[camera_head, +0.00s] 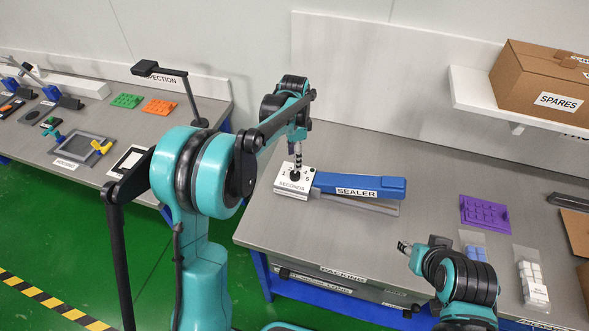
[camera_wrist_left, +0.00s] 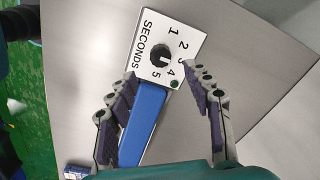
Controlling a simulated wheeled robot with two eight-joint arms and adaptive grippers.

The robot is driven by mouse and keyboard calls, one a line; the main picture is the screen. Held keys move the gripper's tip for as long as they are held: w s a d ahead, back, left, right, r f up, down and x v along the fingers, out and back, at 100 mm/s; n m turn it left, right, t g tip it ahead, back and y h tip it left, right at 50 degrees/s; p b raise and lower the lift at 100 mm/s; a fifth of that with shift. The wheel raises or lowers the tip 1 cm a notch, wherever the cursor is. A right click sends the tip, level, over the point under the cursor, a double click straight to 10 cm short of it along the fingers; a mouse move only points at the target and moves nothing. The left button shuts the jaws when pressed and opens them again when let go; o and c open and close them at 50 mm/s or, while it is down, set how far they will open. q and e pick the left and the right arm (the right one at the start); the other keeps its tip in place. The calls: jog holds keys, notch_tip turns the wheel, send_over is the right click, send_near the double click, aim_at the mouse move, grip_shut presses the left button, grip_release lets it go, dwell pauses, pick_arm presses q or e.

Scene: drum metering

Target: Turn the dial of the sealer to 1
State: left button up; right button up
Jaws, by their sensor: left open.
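The sealer (camera_head: 350,184) stands on the grey bench, with a long blue arm and a white plate (camera_head: 310,190) marked SECONDS. The black dial (camera_wrist_left: 160,55) sits on this plate, ringed by numbers 1 to 5. A pale mark shows on the dial, but I cannot tell surely which number it points to. My left gripper (camera_wrist_left: 161,70) is open above the plate, its fingers apart on either side of the sealer. In the head view the left gripper (camera_head: 297,160) points down at the dial. My right gripper (camera_head: 404,247) is over the bench's front; its jaws are unclear.
A purple tray (camera_head: 485,213) and bags of small parts (camera_head: 530,275) lie right of the sealer. A SPARES box (camera_head: 545,80) is on a shelf at the back right. Another bench with a grey frame (camera_head: 85,147) stands at left. Bench around the sealer is mostly clear.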

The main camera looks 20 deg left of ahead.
aim_at(295, 173)
pick_arm(q)
jog(key=shift+w+d+f, duration=0.1)
jog(key=shift+w+f, duration=0.05)
jog(key=shift+f, duration=0.3)
notch_tip(295, 173, down, 7)
jog(key=shift+f+b, duration=0.1)
jog(key=shift+b, duration=0.9)
jog(key=c, duration=1.2)
